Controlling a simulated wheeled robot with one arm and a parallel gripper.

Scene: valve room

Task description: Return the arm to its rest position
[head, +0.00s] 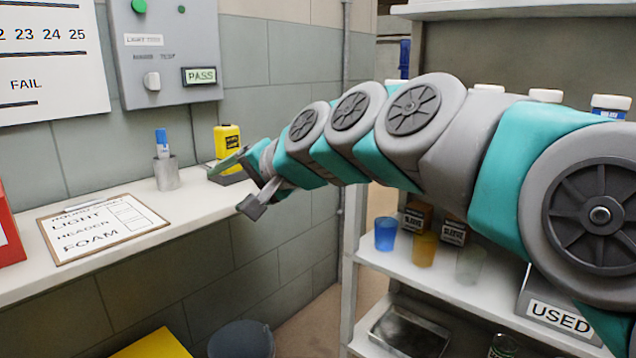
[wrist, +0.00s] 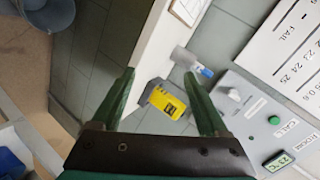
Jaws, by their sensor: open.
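My arm reaches across the head view from the right, with teal and grey links, to the wall counter. My gripper (head: 234,188) is at its left end, over the counter's edge, with its fingers apart. In the wrist view my gripper (wrist: 160,74) shows two green fingers spread wide with nothing held. A yellow device (head: 228,142) stands on the counter behind my gripper. In the wrist view the yellow device (wrist: 167,100) shows between the fingers, beyond them; I see no contact.
The counter (head: 110,268) holds a clipboard (head: 100,228) and a metal cup (head: 166,175) with a blue-capped marker. A grey panel (head: 165,50) reads PASS. A shelf (head: 400,266) with cups and small boxes stands below my arm. A dark bucket (head: 242,340) is on the floor.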

